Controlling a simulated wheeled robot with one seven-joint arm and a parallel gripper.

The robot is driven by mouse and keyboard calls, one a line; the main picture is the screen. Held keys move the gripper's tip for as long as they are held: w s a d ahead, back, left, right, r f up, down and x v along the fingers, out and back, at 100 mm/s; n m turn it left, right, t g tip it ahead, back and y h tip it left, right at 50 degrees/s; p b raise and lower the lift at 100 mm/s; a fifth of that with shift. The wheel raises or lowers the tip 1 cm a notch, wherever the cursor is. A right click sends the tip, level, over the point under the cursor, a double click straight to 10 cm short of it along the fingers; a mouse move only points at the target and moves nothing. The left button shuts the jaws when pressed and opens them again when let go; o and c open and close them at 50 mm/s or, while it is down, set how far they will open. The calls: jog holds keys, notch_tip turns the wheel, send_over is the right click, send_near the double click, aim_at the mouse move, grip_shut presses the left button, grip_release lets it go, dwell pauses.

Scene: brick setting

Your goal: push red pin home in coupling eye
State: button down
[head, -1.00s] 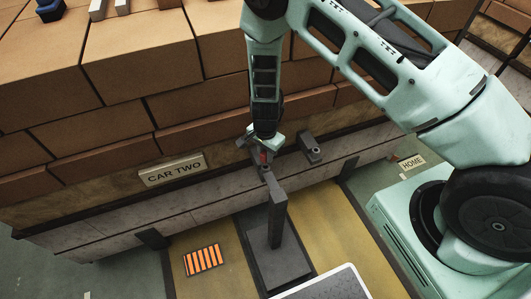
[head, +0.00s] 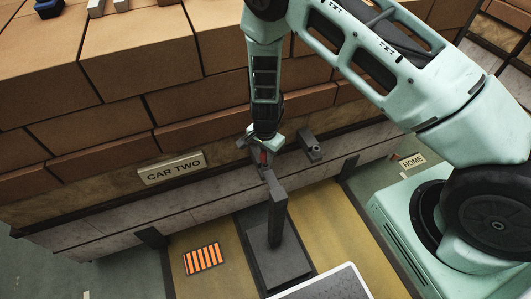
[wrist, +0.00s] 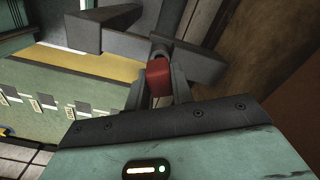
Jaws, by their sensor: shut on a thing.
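The red pin (wrist: 159,79) is between the two fingers of my gripper (wrist: 158,88) in the wrist view. My gripper is shut on it. A small bit of red shows in the head view at my gripper (head: 262,157). The grey coupling eye (wrist: 159,50) is a ring just beyond the pin in the wrist view, at the end of a grey bar. In the head view the coupling eye (head: 266,172) is at the top of a dark post, just below my gripper. How deep the pin sits in the eye is hidden by the fingers.
A brick-loaded car with a "CAR TWO" plate (head: 172,168) stands behind the coupling. A second grey bracket (head: 311,147) juts out to the right of my gripper. An orange-striped panel (head: 203,258) lies on the yellow floor. A "HOME" sign (head: 412,161) is at the right.

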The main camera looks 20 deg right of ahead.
jog(key=shift+f+b, duration=0.9)
jog(key=shift+f, duration=0.5)
jog(key=c, duration=0.7)
grip_release()
jog(key=shift+r+p, duration=2.4)
jog(key=shift+r, duration=0.65)
